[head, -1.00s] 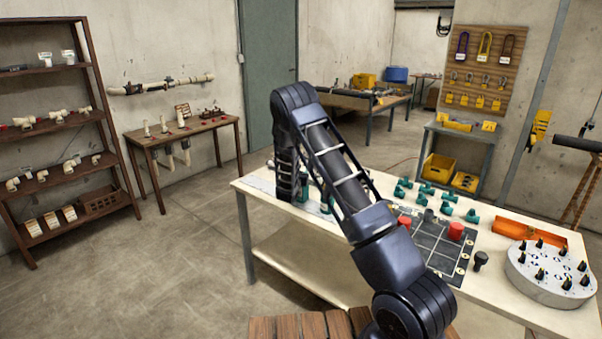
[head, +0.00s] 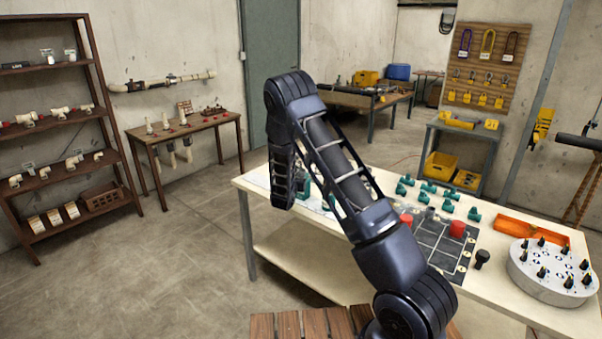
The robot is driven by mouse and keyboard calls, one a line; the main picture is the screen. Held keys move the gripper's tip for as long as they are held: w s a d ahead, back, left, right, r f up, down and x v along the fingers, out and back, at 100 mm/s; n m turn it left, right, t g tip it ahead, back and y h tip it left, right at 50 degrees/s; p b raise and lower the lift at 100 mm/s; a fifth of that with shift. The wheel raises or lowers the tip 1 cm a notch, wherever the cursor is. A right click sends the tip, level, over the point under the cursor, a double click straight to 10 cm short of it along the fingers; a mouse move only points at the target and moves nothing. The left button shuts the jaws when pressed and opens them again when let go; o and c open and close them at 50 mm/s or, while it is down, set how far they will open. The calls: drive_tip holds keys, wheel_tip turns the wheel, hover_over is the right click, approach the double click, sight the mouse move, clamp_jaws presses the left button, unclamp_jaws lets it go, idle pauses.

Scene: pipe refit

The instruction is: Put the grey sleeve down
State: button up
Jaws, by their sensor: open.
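A small dark grey cylinder (head: 430,213) stands near the far edge of the dark gridded mat (head: 425,246) on the worktable; it may be the grey sleeve, but it is too small to be sure. One red cylinder (head: 406,220) is left of it, and another red cylinder (head: 457,228) is to its right. My arm rises from the front, bends at the top and reaches down over the table's left part. My gripper's fingers do not show; my own arm links hide that area.
Several teal fittings (head: 447,208) lie behind the mat. An orange tray (head: 533,231), a round white panel with black knobs (head: 550,272) and a black knob-like piece (head: 482,258) are to the right.

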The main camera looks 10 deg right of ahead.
drive_tip(key=s+d+r+m+g+h, duration=0.5)
drive_tip(key=s+d+r+m+g, duration=0.7)
drive_tip(key=s+d+r+m, duration=0.9)
drive_tip(key=s+d+r+m+g+y, duration=0.1)
drive_tip(key=s+r+m+y, duration=0.15)
drive_tip(key=s, duration=0.75)
drive_tip(key=s+d+r+m+g+y, duration=0.1)
drive_tip(key=s+d+m+g+y, duration=0.15)
drive_tip(key=s, duration=0.65)
drive_tip(key=s+a+r+m+t+y, duration=0.1)
drive_tip(key=s+a+m+y, duration=0.1)
drive_tip(key=s, duration=0.4)
drive_tip(key=s+a+r+m+t+y, duration=0.1)
drive_tip(key=s+a+m+t+y, duration=0.1)
drive_tip(key=s+a, duration=0.4)
drive_tip(key=s+m+y, duration=0.1)
drive_tip(key=y, duration=0.1)
drive_tip(key=shift+s+r+m+y, duration=0.2)
drive_tip(key=shift+r+m+y, duration=0.1)
drive_tip(key=shift+y, duration=0.1)
drive_tip(key=shift+t, duration=0.25)
